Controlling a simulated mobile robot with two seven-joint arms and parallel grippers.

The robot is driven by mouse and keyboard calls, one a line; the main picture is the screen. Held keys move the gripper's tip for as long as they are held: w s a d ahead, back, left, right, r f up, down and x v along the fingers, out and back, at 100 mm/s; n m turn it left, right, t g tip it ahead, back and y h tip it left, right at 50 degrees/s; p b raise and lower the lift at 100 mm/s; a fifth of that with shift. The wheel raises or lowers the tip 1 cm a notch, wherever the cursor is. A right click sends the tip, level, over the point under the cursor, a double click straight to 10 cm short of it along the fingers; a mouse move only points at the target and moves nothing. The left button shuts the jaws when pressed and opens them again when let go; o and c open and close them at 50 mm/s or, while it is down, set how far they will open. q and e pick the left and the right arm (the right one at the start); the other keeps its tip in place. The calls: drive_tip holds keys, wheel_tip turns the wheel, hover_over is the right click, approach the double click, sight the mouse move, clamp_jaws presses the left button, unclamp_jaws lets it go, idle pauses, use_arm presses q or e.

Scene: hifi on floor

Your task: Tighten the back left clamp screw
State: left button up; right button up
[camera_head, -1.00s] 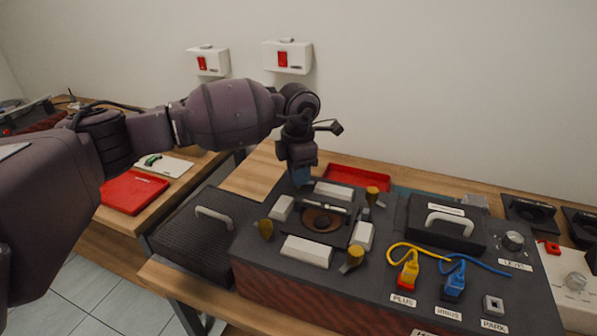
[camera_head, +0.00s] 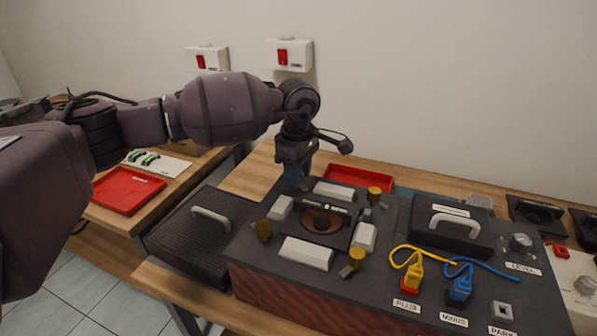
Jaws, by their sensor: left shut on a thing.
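The dark test fixture (camera_head: 282,262) stands on the wooden bench, with white blocks around a round brown part (camera_head: 322,219) in its middle. The back left clamp screw is hidden behind my left gripper (camera_head: 294,178). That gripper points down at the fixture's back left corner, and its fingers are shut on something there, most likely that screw. My right gripper is not in view.
A blue plug (camera_head: 460,287) and a yellow plug (camera_head: 413,276) with cables sit on the fixture's right part, near a handled black cover (camera_head: 449,232). A red tray (camera_head: 357,176) lies behind. A black handled box (camera_head: 198,240) stands at the left.

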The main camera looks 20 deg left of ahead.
use_arm(q)
drive_tip(key=shift+m, duration=0.7)
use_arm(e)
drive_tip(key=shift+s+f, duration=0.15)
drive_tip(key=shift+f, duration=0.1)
use_arm(q)
drive_tip(key=o, duration=0.9)
drive_tip(key=shift+r, duration=0.1)
wheel_tip(320, 180, up, 11)
drive_tip(key=shift+f+p, duration=0.15)
drive_tip(key=shift+p, duration=0.35)
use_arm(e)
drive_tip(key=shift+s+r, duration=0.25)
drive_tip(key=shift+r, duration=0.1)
